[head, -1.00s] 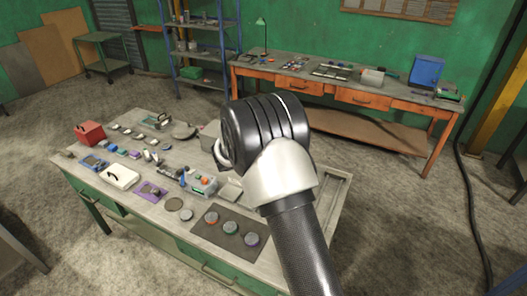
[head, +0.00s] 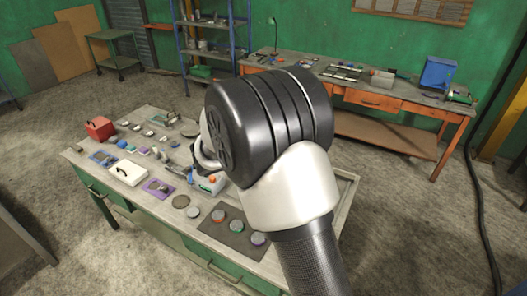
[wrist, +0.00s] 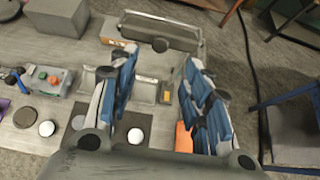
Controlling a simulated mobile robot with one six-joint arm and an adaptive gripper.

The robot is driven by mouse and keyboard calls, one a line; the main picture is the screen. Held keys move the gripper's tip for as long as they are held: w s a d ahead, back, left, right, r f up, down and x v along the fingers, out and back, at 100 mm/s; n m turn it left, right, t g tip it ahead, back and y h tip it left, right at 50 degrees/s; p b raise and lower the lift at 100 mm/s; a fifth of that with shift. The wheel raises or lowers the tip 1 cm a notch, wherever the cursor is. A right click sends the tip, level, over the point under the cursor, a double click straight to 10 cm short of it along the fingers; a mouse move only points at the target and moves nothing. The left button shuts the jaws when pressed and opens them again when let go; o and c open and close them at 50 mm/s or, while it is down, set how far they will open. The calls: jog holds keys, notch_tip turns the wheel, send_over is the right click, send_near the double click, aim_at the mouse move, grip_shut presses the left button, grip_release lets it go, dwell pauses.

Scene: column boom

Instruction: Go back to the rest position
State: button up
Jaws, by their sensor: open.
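My gripper (wrist: 161,62) shows in the wrist view with its two blue-padded fingers spread wide apart. Nothing is held between them. Below the gap is the grey top of the near workbench (wrist: 60,160), with a dark mat under it. In the head view my arm's large dark joint and white link stand over the right part of this workbench and hide the gripper's fingers there.
The near workbench (head: 335,207) carries a red box (head: 100,128), a white case (head: 128,173), a dark mat with several round pieces, and small parts. An orange-drawered bench (head: 375,101) and blue shelving (head: 183,60) stand behind. Concrete floor lies clear between.

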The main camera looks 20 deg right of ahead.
jog(key=shift+s+a+r, duration=0.15)
jog(key=shift+s+a, duration=0.05)
dwell(0.4)
jog(key=s+f+m+g+y+b, duration=0.25)
jog(key=s+m+b, duration=1)
jog(key=s, duration=0.75)
jog(key=s+a+f+m+y+b, duration=0.3)
jog(key=s+a+f+m+b, duration=0.1)
jog(key=s, duration=0.4)
jog(key=s+a+f+m+y+b, duration=0.3)
jog(key=s+a+f+m+b, duration=0.1)
jog(key=s+m, duration=0.5)
jog(key=a+f, duration=0.1)
jog(key=a, duration=0.1)
jog(key=shift+a+f, duration=0.3)
jog(key=shift+a, duration=0.05)
jog(key=shift+s+y, duration=0.1)
jog(key=shift+y, duration=0.15)
